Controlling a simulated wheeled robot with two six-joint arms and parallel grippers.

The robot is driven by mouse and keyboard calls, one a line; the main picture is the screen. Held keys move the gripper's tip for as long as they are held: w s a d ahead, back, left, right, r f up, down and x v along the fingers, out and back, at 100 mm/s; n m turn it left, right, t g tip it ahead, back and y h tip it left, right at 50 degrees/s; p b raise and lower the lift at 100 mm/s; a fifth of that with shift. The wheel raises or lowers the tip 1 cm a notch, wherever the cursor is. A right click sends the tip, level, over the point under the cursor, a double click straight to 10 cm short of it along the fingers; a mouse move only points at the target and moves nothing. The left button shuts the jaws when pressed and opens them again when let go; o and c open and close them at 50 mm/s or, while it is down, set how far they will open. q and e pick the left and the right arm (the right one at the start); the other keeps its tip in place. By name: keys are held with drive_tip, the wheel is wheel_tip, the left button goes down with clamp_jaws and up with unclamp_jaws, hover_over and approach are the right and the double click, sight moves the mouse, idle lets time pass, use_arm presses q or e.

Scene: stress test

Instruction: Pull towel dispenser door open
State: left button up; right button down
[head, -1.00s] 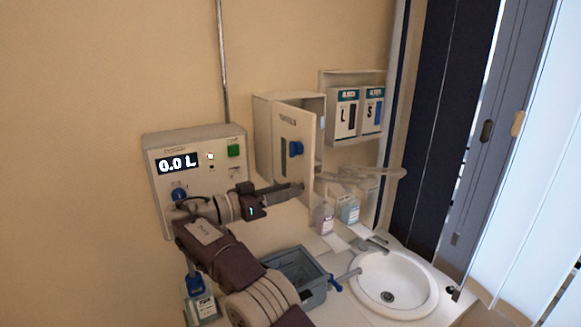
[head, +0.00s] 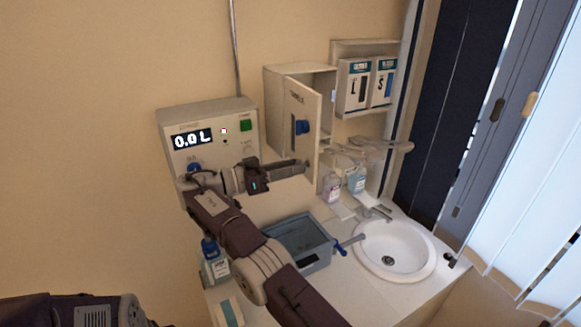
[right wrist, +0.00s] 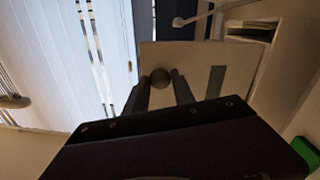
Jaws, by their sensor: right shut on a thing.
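The towel dispenser (head: 273,90) is a beige wall box in the head view. Its door (head: 309,108) stands partly open, swung out toward me, with part of the inside showing at its right. My right gripper (head: 306,168) is at the door's lower part. In the right wrist view the gripper (right wrist: 160,88) is shut on a round dark knob (right wrist: 160,77) in front of the door panel (right wrist: 205,58). The fingers hide this knob in the head view. My left gripper is out of view.
A control box (head: 180,158) reading 0.0 L is on the wall behind my right arm. Below are a grey-blue bin (head: 322,262), a sink (head: 420,262) and bottles (head: 331,188). Two white dispensers (head: 352,90) hang right of the towel dispenser.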

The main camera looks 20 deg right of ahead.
sight(309, 153)
drive_tip(key=c, duration=1.1)
unclamp_jaws()
drive_tip(key=shift+f, duration=0.15)
drive_tip(key=shift+o, duration=0.2)
drive_tip(key=shift+d, duration=0.1)
wheel_tip(309, 153, up, 5)
drive_tip(key=p, duration=0.4)
drive_tip(key=shift+p, duration=0.35)
drive_tip(key=b, duration=0.1)
drive_tip(key=f+b, duration=0.1)
drive_tip(key=b, duration=0.1)
drive_tip(key=shift+s+d+f, duration=0.15)
drive_tip(key=shift+f, duration=0.1)
drive_tip(key=s+d+r+b, duration=0.1)
drive_tip(key=b, duration=0.3)
drive_tip(key=s+d+r+b, duration=0.1)
drive_tip(key=b, duration=0.3)
drive_tip(key=shift+s+d, duration=0.2)
drive_tip(key=shift+s, duration=0.15)
drive_tip(key=s+d+r+b, duration=0.5)
drive_tip(key=b, duration=0.1)
drive_tip(key=shift+s+r, duration=0.3)
drive_tip(key=shift+s, duration=0.1)
